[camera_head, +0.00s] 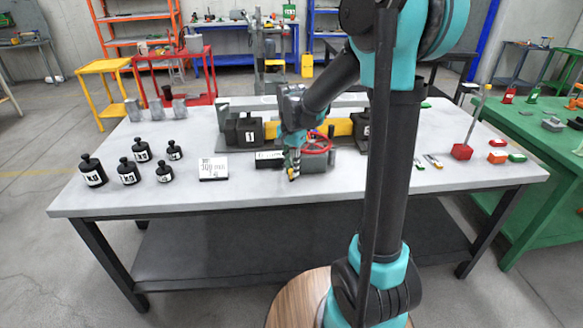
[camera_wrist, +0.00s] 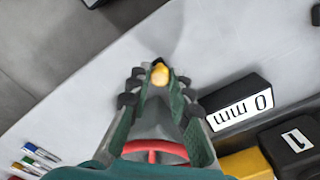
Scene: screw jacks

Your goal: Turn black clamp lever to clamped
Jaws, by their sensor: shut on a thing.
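My gripper (camera_head: 292,166) reaches down at the front of the screw jack, near the middle of the white table. In the wrist view its green-sided fingers (camera_wrist: 159,84) are closed around a small yellow-tipped part (camera_wrist: 160,74). This part may be the end of the clamp lever; its black body cannot be made out behind the fingers. A red handwheel (camera_head: 318,144) is just right of my gripper, and its rim (camera_wrist: 155,148) shows between the fingers. A black block marked 1 (camera_head: 245,132) and a yellow bar (camera_head: 337,127) stand behind. The lever's angle is hidden.
A black 0 mm display (camera_wrist: 240,104) sits close beside my fingers. A red block with a rod (camera_head: 462,151) is at right. The table's front strip (camera_head: 240,197) is clear.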

